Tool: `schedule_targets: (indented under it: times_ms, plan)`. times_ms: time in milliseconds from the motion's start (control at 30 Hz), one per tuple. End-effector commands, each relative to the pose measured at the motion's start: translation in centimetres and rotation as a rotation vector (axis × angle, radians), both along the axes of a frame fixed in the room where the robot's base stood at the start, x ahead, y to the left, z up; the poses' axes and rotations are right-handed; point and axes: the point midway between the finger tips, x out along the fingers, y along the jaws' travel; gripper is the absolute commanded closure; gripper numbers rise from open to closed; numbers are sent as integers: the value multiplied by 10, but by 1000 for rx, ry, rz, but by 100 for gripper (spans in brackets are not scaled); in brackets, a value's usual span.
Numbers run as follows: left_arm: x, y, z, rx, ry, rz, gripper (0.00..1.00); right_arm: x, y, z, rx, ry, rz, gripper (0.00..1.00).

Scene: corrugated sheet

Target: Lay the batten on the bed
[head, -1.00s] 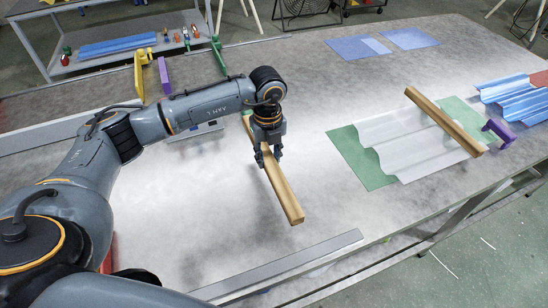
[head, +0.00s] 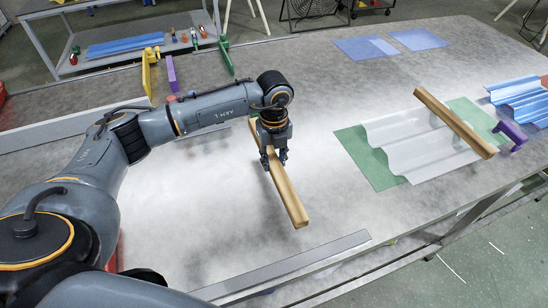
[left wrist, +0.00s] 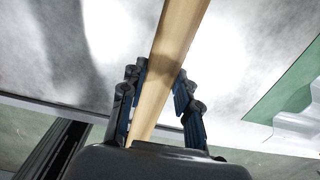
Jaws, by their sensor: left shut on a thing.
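My left gripper (head: 273,158) is shut on a long wooden batten (head: 290,198), gripping it between the batten's ends. The batten is above the grey table; in the left wrist view it (left wrist: 165,70) runs up between the finger pairs (left wrist: 158,100). To the right, a translucent corrugated sheet (head: 405,150) lies over a green mat (head: 365,160). A second wooden batten (head: 455,123) lies across that sheet. I cannot tell for certain which surface is the bed. My right gripper is not in view.
A purple clamp-like piece (head: 512,135) stands by the second batten's near end. Blue corrugated sheets (head: 522,98) lie at the far right. Flat blue sheets (head: 365,48) lie at the back. A metal strip (head: 300,262) runs along the front. The table between my gripper and the mat is clear.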

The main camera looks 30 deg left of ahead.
Motion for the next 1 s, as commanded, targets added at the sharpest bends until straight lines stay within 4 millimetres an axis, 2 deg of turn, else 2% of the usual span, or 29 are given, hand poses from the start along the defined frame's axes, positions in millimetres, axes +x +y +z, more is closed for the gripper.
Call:
schedule_targets:
  times_ms: [700, 1000]
  plan:
    - [0, 0, -54, -1, 1, 0, 100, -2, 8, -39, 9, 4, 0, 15]
    - [0, 0, -67, -1, -1, 0, 100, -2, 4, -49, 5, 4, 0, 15]
